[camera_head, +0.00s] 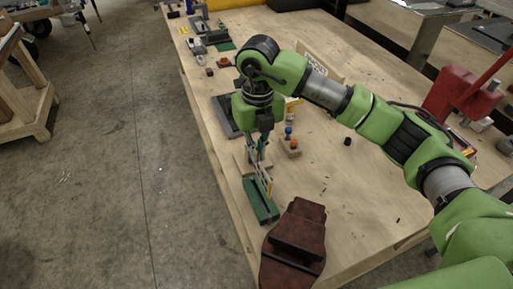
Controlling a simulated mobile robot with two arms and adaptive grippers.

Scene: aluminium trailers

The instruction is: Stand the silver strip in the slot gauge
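My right gripper (257,155) points down over the left side of the bench, at the end of the green arm that comes in from the right. Right below its fingers a thin, pale upright strip (264,178) with yellow marks shows just above a green block (262,209), which looks like the slot gauge. The strip's top is by the fingertips. I cannot tell whether the fingers grip it, or whether its lower end is in the block's slot. My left gripper is out of view.
A brown leather-like piece (293,246) lies at the bench's near corner. A red vise-like tool (458,98) stands at the right. A small wooden block with orange and blue knobs (291,147) is right of the gripper.

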